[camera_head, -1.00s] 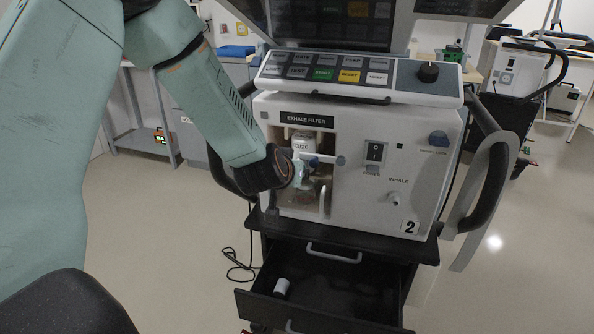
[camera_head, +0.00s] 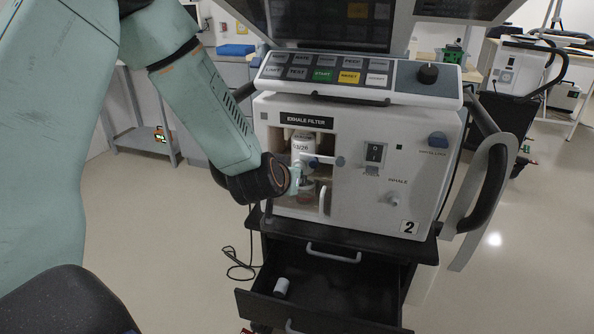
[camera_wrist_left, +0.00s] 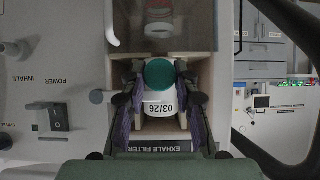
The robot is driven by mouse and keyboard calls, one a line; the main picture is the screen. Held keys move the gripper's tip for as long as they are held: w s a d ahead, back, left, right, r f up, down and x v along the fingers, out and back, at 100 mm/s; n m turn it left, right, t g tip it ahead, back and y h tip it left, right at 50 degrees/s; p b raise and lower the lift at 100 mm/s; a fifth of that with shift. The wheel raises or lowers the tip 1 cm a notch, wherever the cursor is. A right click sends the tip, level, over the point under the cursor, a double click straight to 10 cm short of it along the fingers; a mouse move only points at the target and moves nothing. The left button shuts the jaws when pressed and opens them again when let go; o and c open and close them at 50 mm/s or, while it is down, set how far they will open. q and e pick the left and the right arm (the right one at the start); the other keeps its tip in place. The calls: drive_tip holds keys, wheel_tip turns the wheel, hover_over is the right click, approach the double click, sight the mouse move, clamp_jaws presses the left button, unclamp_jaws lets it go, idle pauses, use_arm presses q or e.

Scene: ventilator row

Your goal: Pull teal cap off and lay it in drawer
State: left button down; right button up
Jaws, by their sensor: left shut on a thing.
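The teal cap (camera_wrist_left: 159,73) is a round disc between the two finger pads of my left gripper (camera_wrist_left: 160,88), which is shut on it. In the head view my left gripper (camera_head: 294,180) is at the open bay's left edge, with a bit of teal showing at its tip. The white filter body (camera_wrist_left: 160,104), marked 03/26, is right by the cap in the wrist view; I cannot tell whether they still touch. It stands in the bay in the head view (camera_head: 302,142). The black drawer (camera_head: 262,309) below is pulled open. My right gripper is not in view.
A small white cylinder (camera_head: 281,287) lies at the drawer's left; the rest of its floor looks clear. A clear jar with a red band (camera_wrist_left: 158,14) is in the bay near the cap.

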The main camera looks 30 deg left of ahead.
use_arm(q)
drive_tip(key=shift+s+d+p, duration=0.25)
drive_tip(key=shift+s, duration=0.55)
drive_tip(key=shift+s+d+p, duration=0.25)
drive_tip(key=shift+s, duration=0.55)
drive_tip(key=shift+r, duration=0.1)
drive_tip(key=s+d+f+m+g+h+p, duration=0.1)
drive_tip(key=d+f+m+g+h+p, duration=0.1)
drive_tip(key=f, duration=0.8)
drive_tip(key=s+d+f+m+g+h+p, duration=0.1)
drive_tip(key=d+f+m+g+h+p, duration=0.1)
drive_tip(key=f, duration=0.9)
drive_tip(key=shift+s+d+f+m+g+h+p, duration=0.2)
drive_tip(key=shift+s+d+m+g+h+p, duration=0.1)
drive_tip(key=shift+d+m+g+p, duration=0.6)
drive_tip(key=shift+a+f, duration=0.1)
wheel_tip(320, 180, down, 7)
drive_tip(key=b, duration=0.6)
